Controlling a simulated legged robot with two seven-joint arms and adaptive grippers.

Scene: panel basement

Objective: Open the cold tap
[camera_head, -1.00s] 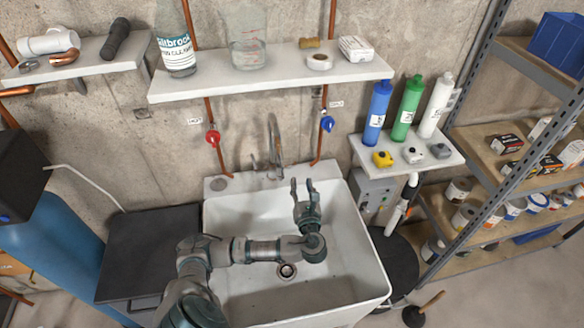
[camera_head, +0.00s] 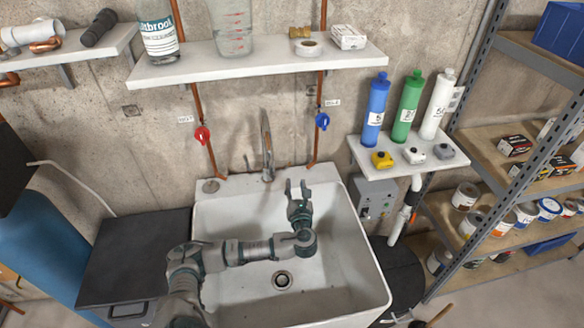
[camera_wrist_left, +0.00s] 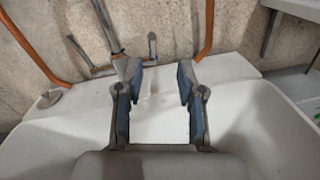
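The blue tap handle (camera_head: 322,122) is on the right copper pipe below the shelf, beside a small label (camera_head: 332,103). The red tap handle (camera_head: 202,135) is on the left pipe, also labelled. My left gripper (camera_head: 296,184) is over the back part of the white sink, open and empty, below the blue handle and apart from it. In the left wrist view my left gripper (camera_wrist_left: 158,78) has its two fingers spread with nothing between them. Neither coloured handle shows in that view. My right gripper is not in view.
The spout (camera_head: 267,148) rises at the sink's back rim, left of my gripper. A small shelf (camera_head: 436,163) with blue, green and white bottles is at the right. The sink basin (camera_head: 325,270) is empty.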

